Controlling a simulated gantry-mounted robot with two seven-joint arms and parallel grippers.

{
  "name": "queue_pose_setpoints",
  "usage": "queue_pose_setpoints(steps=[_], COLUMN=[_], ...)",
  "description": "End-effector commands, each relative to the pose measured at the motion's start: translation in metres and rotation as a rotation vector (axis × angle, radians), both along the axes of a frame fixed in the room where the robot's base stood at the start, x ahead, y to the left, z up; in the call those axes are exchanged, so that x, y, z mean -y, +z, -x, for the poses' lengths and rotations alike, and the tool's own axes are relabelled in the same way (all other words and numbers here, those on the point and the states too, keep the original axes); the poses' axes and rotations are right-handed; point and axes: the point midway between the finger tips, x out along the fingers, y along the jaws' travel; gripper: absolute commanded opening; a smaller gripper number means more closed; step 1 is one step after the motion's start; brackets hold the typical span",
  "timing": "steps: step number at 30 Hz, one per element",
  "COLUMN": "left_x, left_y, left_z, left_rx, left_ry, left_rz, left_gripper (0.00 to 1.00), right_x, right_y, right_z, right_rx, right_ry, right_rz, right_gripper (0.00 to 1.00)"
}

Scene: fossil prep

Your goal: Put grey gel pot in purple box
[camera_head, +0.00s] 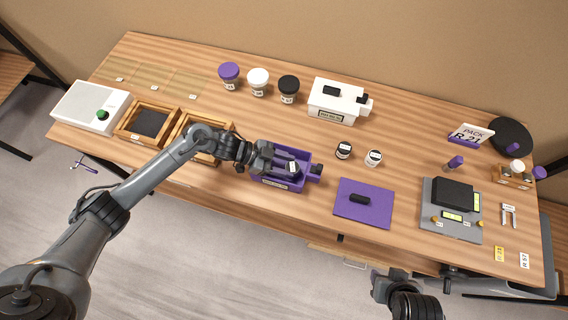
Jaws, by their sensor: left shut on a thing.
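The purple box (300,154) stands near the middle of the table's front half. My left gripper (280,163) reaches over it from the left and is shut on the grey gel pot (292,167). The pot is small, with a pale label, and appears tilted inside the outline of the box. I cannot tell whether it touches the box floor. The gripper and forearm hide the left part of the box. My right gripper (388,288) is off the table's front edge, low in the picture, and its fingers are not clear.
Two small pots, one black-lidded (343,150) and one white-lidded (374,157), stand right of the box. A purple mat (378,218) with a black object (359,199) lies at the front. Wooden trays (128,134) are at left. A white device (338,103) stands behind.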

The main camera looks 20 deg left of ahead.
Motion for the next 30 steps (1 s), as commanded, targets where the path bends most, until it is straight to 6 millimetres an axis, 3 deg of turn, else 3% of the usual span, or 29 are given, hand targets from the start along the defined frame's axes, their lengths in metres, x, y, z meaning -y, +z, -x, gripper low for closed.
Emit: queue_pose_setpoints(steps=[1,4,5,6,15,21,30], left_x=[-0.004,-0.004,-0.004,-0.004,-0.005,-0.005,-0.051], left_y=[-0.013,-0.015,-0.016,-0.016,-0.018,-0.002,0.025], left_z=[0.003,0.003,0.004,0.004,0.005,0.005,0.016], left_rx=[-0.010,-0.012,-0.013,-0.013,-0.014,-0.014,-0.009], left_ry=[0.006,0.007,0.007,0.006,0.006,0.005,0.006], left_rz=[-0.018,-0.022,-0.022,-0.022,-0.024,-0.023,-0.019], left_gripper=[0.17,0.17,0.52,0.58,0.58,0.58,0.58], right_x=[0.000,0.000,0.000,0.000,0.000,-0.001,-0.001], right_y=[-0.003,-0.003,-0.003,-0.003,-0.003,0.007,0.005], right_z=[0.000,0.000,0.000,0.000,0.000,0.000,0.000], right_rx=[0.000,0.000,0.000,0.000,0.000,-0.001,-0.001], right_ry=[0.000,0.000,0.000,0.000,-0.001,-0.003,-0.004], right_rz=[0.000,0.000,0.000,0.000,-0.001,-0.004,-0.005], right_gripper=[0.38,0.38,0.38,0.38,0.38,0.38,0.38])
